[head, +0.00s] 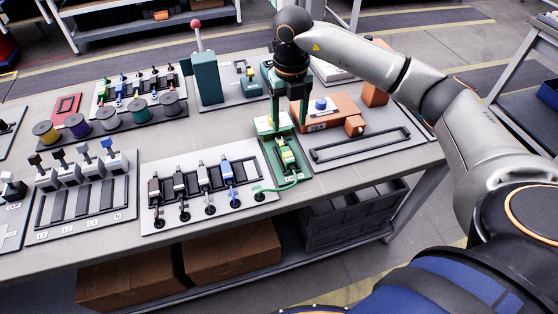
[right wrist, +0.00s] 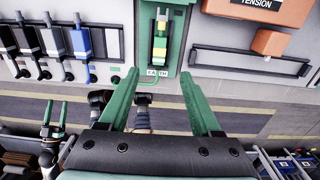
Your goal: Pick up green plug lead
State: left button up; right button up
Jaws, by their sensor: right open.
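The green plug lead (head: 287,155) has a green and yellow plug lying on a green plate (head: 304,169) marked EARTH, at the right part of the table. Its green cable curves to a round end at the corner of the white board. The plug also shows at the top of the right wrist view (right wrist: 160,42). My right gripper (head: 288,128) is open and empty, its green fingers pointing down above the plate's far end. In the right wrist view its fingers (right wrist: 162,84) are apart, with the plug beyond them. My left gripper (right wrist: 54,117) seems to show small at lower left there.
Left of the plate, a white board (head: 148,218) holds several black, grey and blue plug leads. To the right, an orange TENSION block (head: 330,112) and a black bar handle (head: 360,145) stand close by. A green block with a red-knobbed lever (head: 206,75) is behind.

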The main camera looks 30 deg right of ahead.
aim_at(287, 152)
jog(key=f, duration=0.8)
jog(key=f+p, duration=0.1)
jog(key=f, duration=0.2)
jog(key=shift+w+f, duration=0.3)
jog(key=shift+f, duration=0.1)
jog(key=shift+c, duration=0.3)
grip_shut()
